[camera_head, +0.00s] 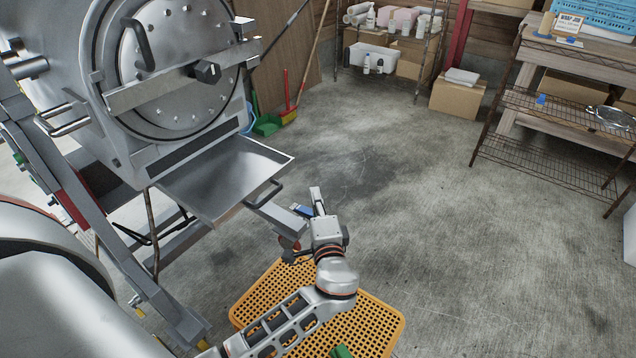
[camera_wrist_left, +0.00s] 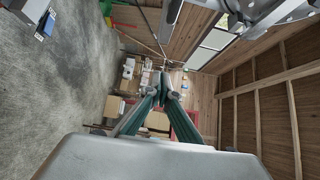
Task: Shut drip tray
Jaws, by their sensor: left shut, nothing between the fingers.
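The drip tray (camera_head: 222,178) is a shallow steel tray below the round door of the steel machine (camera_head: 180,70). It is pulled out toward the open floor, with a bar handle (camera_head: 264,194) on its front edge. My left gripper (camera_head: 316,197) is just right of the handle in the head view, apart from it in the picture. In the left wrist view its fingers (camera_wrist_left: 163,82) meet at the tips with nothing between them. Steel parts (camera_wrist_left: 275,15) show at the top right of that view; I cannot tell which. My right gripper is not in view.
A wire shelf (camera_head: 540,110) stands at the right, and a cardboard box (camera_head: 457,98) at the back. A green dustpan (camera_head: 267,125) is behind the tray. The middle floor is clear.

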